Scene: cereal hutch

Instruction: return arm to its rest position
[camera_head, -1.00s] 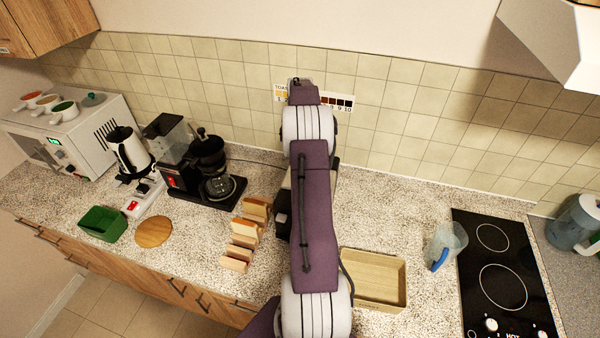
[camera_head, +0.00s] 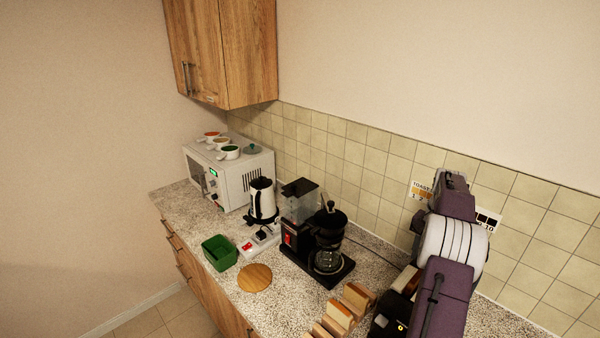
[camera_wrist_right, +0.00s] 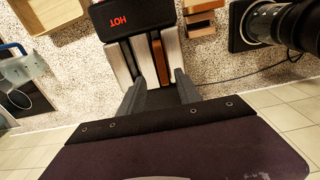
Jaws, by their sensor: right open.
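My right arm (camera_head: 443,285) with purple and white links reaches over the counter at the right of the head view, and its gripper is hidden there. In the right wrist view my right gripper (camera_wrist_right: 160,96) is open, with nothing between its fingers. It is above the toaster (camera_wrist_right: 133,22), whose dark end is marked HOT. A brown slice (camera_wrist_right: 160,60) shows in a toaster slot, just beyond the fingertips. In the head view the toaster is mostly hidden by my arm. My left gripper is not in view.
Bread slices (camera_head: 340,316) stand left of the toaster. A coffee maker (camera_head: 325,258), kettle (camera_head: 262,200), green bin (camera_head: 219,252), round wooden board (camera_head: 254,278) and microwave (camera_head: 233,175) line the counter. The tiled wall (camera_head: 375,165) is close behind my arm.

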